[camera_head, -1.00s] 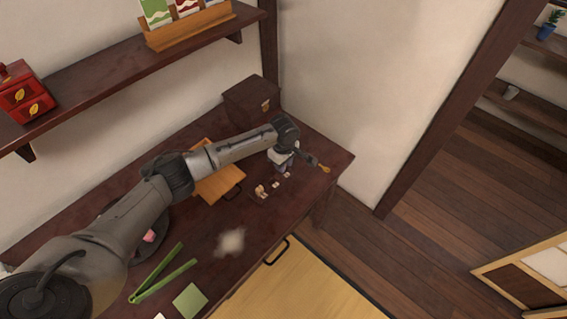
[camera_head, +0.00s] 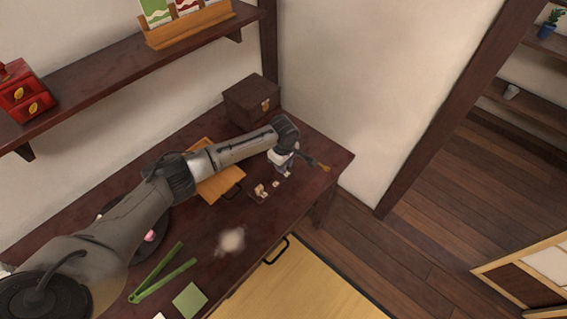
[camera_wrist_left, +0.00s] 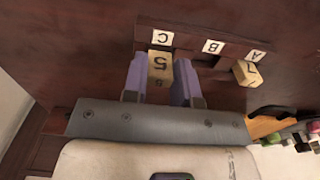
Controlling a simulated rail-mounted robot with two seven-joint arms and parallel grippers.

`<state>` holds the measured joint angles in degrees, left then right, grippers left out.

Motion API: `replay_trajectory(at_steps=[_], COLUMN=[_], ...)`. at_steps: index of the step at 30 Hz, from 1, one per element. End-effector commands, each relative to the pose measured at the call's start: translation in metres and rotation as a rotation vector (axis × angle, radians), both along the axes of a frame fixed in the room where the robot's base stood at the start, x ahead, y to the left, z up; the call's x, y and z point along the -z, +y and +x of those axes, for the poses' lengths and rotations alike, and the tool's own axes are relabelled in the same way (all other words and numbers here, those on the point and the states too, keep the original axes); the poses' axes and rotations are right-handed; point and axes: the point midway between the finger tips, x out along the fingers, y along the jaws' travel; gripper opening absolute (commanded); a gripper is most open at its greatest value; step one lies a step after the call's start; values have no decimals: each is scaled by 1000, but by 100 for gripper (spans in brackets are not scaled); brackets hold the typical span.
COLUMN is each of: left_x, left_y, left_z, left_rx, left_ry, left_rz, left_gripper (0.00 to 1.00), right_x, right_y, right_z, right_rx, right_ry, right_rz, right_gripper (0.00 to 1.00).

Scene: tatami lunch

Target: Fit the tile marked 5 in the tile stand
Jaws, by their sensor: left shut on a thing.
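The tile marked 5 (camera_wrist_left: 159,65) is pale wood, and its mark reads upside down in the left wrist view. My left gripper (camera_wrist_left: 160,88) is shut on it, with one purple-grey finger on each side. In the head view this gripper (camera_head: 285,170) is low over the right part of the table. The dark tile stand (camera_wrist_left: 187,43) has white labels C, B and A. The tile is right beside label C; I cannot tell whether it is seated. A tile marked 7 (camera_wrist_left: 246,73) stands by label A. The stand (camera_head: 256,196) is small in the head view. My right gripper is not in view.
Green tongs (camera_head: 160,272) and a green square (camera_head: 190,299) lie at the table's near left. A wooden tray (camera_head: 221,186) is left of the stand, partly under my arm. A dark box (camera_head: 251,101) stands at the back. The table's front right edge is close to the stand.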

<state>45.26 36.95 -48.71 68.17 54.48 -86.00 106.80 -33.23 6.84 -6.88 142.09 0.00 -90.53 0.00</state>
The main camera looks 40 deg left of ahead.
Motion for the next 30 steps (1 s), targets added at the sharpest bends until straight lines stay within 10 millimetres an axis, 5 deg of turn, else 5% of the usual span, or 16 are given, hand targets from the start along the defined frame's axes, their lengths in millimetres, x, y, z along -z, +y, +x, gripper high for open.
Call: replay_trajectory(at_steps=[29, 30], left_x=[17, 17], left_y=[0, 0], left_z=[0, 0], left_rx=[1, 1], left_ry=[2, 1], left_rz=[0, 0], left_gripper=[5, 30], right_x=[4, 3], right_y=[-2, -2], right_z=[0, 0], right_rx=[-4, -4], right_ry=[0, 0], right_rz=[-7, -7], right_gripper=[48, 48])
